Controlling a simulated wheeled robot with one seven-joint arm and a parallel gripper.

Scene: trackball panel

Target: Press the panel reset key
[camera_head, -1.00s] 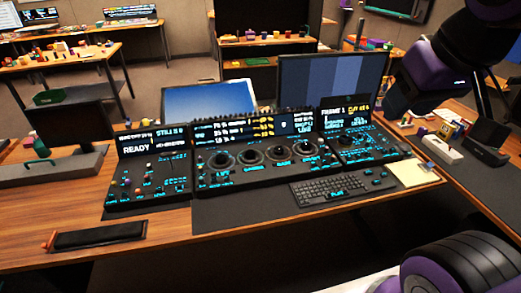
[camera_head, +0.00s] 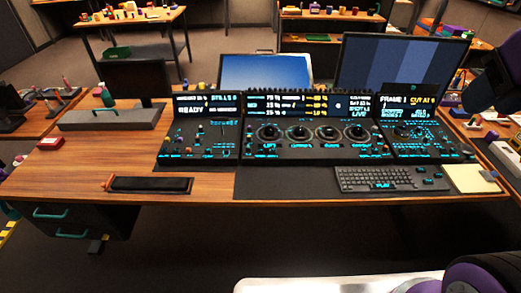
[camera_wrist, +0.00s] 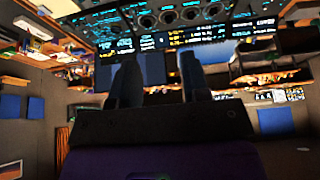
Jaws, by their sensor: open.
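The black control panel stands on the wooden desk in the head view, in three sections. The left section (camera_head: 197,150) has a READY screen and small knobs. The middle section (camera_head: 318,148) has several round trackballs under a wide screen. The right section (camera_head: 420,140) has a FRAME 1 screen and small lit controls. I cannot tell which control is the reset key. In the wrist view, the panel (camera_wrist: 185,15) lies across the top, beyond the fingertips and apart from them. My gripper (camera_wrist: 158,66) is open and empty, its two fingers apart.
A keyboard (camera_head: 382,180) lies before the panel, with a cream pad (camera_head: 470,180) at its right. A black tray (camera_head: 148,185) lies at the left front. A large monitor (camera_head: 402,65) and a smaller screen (camera_head: 265,70) stand behind. Bare desk (camera_head: 60,178) shows at left.

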